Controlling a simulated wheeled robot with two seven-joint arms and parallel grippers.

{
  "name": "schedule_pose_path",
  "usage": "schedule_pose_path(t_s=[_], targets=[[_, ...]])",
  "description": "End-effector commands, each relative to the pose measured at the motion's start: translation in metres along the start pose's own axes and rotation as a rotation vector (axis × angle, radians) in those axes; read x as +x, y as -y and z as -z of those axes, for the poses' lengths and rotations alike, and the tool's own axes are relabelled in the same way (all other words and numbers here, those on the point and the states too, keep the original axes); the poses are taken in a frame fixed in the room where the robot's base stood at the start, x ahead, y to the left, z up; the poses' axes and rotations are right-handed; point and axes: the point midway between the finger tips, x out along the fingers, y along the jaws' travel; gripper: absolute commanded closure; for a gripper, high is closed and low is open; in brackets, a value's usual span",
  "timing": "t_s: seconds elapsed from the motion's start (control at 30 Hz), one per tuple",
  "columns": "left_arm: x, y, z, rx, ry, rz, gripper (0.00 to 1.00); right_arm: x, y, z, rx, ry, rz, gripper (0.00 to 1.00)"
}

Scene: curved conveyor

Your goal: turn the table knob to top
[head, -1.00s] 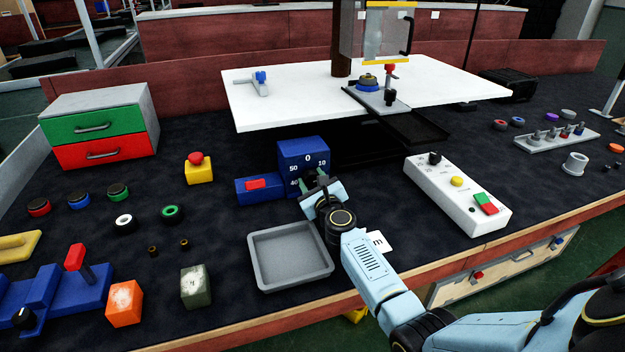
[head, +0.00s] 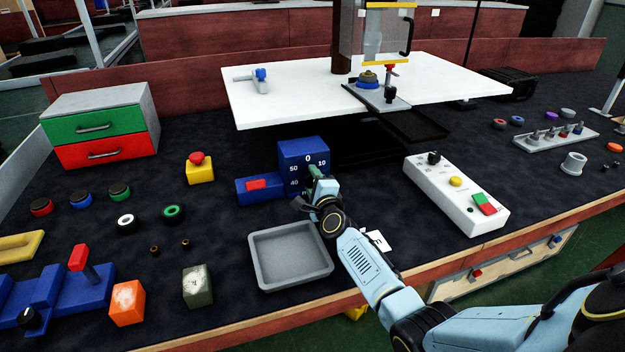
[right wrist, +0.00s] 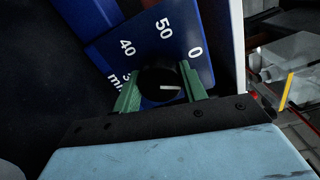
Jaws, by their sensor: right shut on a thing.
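The blue timer box (head: 303,153) stands on the dark table with a dial marked 0 at the top, 10 to the right, and 50 and 40 down the left. My right gripper (head: 313,178) is at the front of its dial, with its green fingers hiding the knob in the head view. In the right wrist view the black knob (right wrist: 158,82) sits between the two green fingers, and the gripper is shut on it. The knob's white mark points right in that view, with the 0 up and to its right. My left gripper is not in view.
A grey tray (head: 262,278) lies in front of the box. A red switch (head: 257,184) on a blue base adjoins it at left. A white control panel (head: 470,212) stands to the right, and a white raised platform (head: 300,95) stands behind.

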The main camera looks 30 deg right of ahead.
Motion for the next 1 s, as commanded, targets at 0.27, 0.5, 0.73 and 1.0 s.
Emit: schedule_pose_path(t_s=[0.27,0.5,0.73,1.0], targets=[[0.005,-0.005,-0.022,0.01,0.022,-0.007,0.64,0.0,0.0,0.0,-0.24,0.0,-0.003,0.81],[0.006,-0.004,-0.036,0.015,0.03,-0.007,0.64,0.0,-0.001,0.0,-0.386,0.001,-0.003,0.81],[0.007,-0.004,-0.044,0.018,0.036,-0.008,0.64,0.0,-0.001,0.0,-0.464,0.001,-0.002,0.81],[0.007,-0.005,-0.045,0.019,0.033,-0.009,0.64,0.0,-0.001,0.0,-0.49,0.0,-0.002,0.81]])
